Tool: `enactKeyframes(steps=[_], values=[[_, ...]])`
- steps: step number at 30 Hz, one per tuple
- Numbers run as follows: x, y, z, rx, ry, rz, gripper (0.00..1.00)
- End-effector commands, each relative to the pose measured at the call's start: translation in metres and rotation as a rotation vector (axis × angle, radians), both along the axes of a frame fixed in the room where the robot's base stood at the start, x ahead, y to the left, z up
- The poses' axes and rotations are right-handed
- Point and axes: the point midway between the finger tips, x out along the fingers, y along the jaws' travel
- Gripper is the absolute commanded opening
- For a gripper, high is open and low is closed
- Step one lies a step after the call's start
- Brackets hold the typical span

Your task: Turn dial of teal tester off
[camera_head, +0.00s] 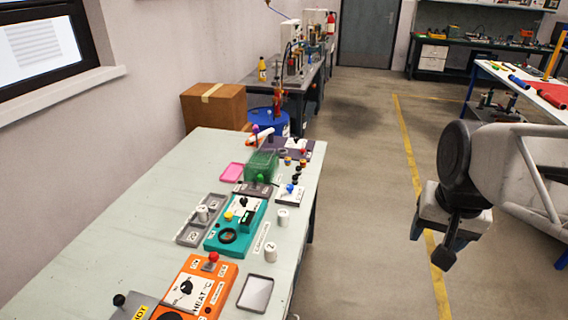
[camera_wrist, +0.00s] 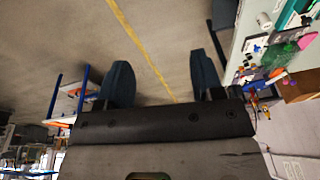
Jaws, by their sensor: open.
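The teal tester (camera_head: 212,240) lies on the pale workbench (camera_head: 150,208) in the head view, between an orange tester and a dark green block. The dial's setting is too small to read. My gripper (camera_head: 432,243) hangs over the floor, well right of the bench, open and empty. In the wrist view its two fingers (camera_wrist: 162,82) stand wide apart, and a teal edge (camera_wrist: 293,13) shows at the top right.
The orange heat tester (camera_head: 210,290) with a red knob is in front. A grey tray (camera_head: 186,238), white cups (camera_head: 271,252) and a small grey-rimmed tray (camera_head: 242,292) surround the teal tester. The green block (camera_head: 262,165) is behind. The floor between gripper and bench is clear.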

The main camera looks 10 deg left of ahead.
Motion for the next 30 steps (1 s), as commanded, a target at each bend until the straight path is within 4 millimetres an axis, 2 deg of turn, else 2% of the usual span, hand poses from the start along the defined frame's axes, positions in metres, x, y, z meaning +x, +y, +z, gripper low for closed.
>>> enactKeyframes(steps=[3,17,30], values=[[0.026,0.014,0.002,0.011,0.014,-0.031,0.61],[0.121,0.075,0.002,0.048,0.052,-0.168,0.61],[0.205,0.152,-0.021,0.071,0.092,-0.300,0.61]])
